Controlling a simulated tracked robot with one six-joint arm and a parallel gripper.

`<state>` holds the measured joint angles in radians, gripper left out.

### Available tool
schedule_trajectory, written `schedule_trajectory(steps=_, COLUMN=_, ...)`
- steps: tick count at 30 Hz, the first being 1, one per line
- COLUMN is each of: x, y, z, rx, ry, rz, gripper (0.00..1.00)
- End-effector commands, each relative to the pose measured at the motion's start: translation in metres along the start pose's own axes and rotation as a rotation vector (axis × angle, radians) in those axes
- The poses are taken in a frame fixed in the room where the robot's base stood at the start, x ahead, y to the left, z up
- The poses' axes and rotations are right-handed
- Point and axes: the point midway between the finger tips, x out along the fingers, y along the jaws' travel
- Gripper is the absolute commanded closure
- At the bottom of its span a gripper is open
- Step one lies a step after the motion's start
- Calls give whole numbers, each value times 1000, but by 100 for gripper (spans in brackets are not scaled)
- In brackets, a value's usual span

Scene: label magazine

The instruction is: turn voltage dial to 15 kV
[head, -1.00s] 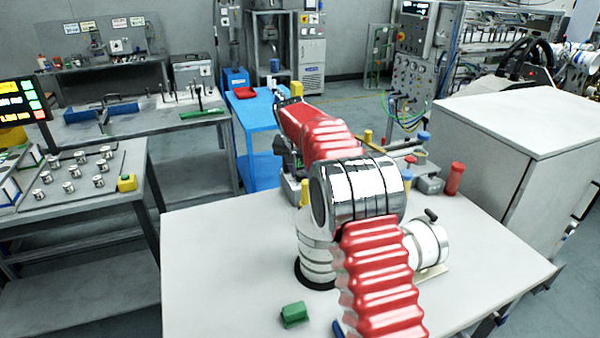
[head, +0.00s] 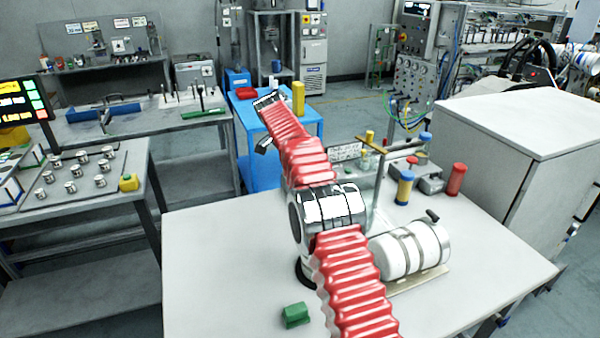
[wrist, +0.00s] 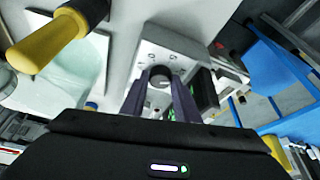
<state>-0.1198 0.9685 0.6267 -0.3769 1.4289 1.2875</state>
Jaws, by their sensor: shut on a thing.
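The voltage dial (wrist: 160,76) is a dark round knob with a light mark on a pale panel (wrist: 172,56) in the wrist view. The two fingers of my gripper (wrist: 160,92) stand on either side of the knob and are shut on it. The scale around the knob is too small to read, so I cannot tell its setting. In the head view my red-sleeved arm hides the dial and its panel.
A yellow-ended cylinder (wrist: 45,40) is close by in the wrist view. In the head view a white cylinder (head: 410,250) lies on a stand, with a blue-yellow post (head: 404,188) and red post (head: 455,180) behind. A green block (head: 295,315) lies in front.

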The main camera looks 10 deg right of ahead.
Motion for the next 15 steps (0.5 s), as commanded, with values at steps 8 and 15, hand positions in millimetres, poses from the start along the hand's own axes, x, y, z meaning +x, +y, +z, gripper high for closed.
schedule_trajectory(steps=8, x=0, y=-1, z=1, rx=68, ry=-1, rz=29, gripper=94)
schedule_trajectory(steps=15, x=0, y=-1, z=1, rx=89, ry=-2, rz=39, gripper=94)
